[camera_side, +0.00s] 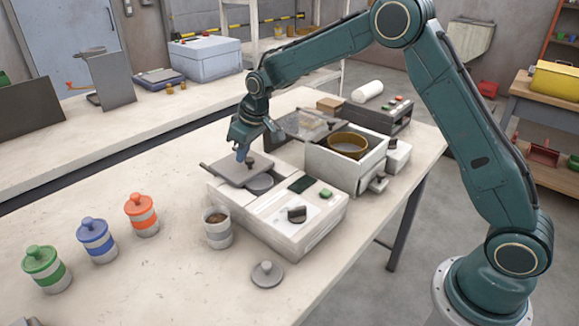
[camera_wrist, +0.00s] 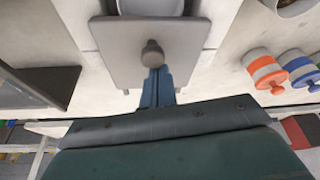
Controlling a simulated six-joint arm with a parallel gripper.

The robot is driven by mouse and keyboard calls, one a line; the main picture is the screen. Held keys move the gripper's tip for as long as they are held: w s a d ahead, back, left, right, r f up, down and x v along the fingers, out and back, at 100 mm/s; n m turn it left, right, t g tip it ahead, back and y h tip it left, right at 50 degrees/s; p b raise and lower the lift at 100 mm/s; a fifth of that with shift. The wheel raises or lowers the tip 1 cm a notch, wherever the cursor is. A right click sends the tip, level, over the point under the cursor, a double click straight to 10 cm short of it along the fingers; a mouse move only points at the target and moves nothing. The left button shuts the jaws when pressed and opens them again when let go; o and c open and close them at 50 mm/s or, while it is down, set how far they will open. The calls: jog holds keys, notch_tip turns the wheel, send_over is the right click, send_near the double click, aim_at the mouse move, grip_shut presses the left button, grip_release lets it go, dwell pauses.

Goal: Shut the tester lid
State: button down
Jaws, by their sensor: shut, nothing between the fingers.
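The tester (camera_side: 290,225) is a low white box in the middle of the bench. Its grey flat lid (camera_side: 228,173) with a round knob (camera_side: 251,163) lies at its back left, reaching past the box's edge. A round grey well (camera_side: 261,184) shows uncovered in front of the lid. In the wrist view the lid (camera_wrist: 118,62) fills the upper middle, its knob (camera_wrist: 152,53) near the centre and part of the well above it. My gripper (camera_side: 241,156) is shut and empty, its blue fingertips (camera_wrist: 154,75) right beside the knob. I cannot tell whether they touch it.
A grey cup (camera_side: 217,236) and a loose round lid (camera_side: 267,275) stand in front of the tester. Orange (camera_side: 141,215), blue (camera_side: 96,240) and green (camera_side: 42,268) banded jars stand at the left. A white box with a brass ring (camera_side: 348,146) stands close behind right.

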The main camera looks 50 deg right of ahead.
jog(key=s, duration=0.6)
jog(key=shift+s, duration=0.25)
jog(key=shift+s+f, duration=0.15)
jog(key=shift+s, duration=0.25)
jog(key=shift+w, duration=0.1)
jog(key=shift+w+a+r, duration=0.1)
jog(key=shift+w+a, duration=0.1)
jog(key=shift+w, duration=0.55)
jog(key=shift+w+a+r, duration=0.1)
jog(key=shift+w+a, duration=0.1)
jog(key=shift+w, duration=0.5)
jog(key=shift+w+a, duration=0.2)
jog(key=shift+w, duration=0.55)
jog(key=v, duration=1)
jog(key=shift+s+r, duration=0.1)
jog(key=shift+s, duration=0.05)
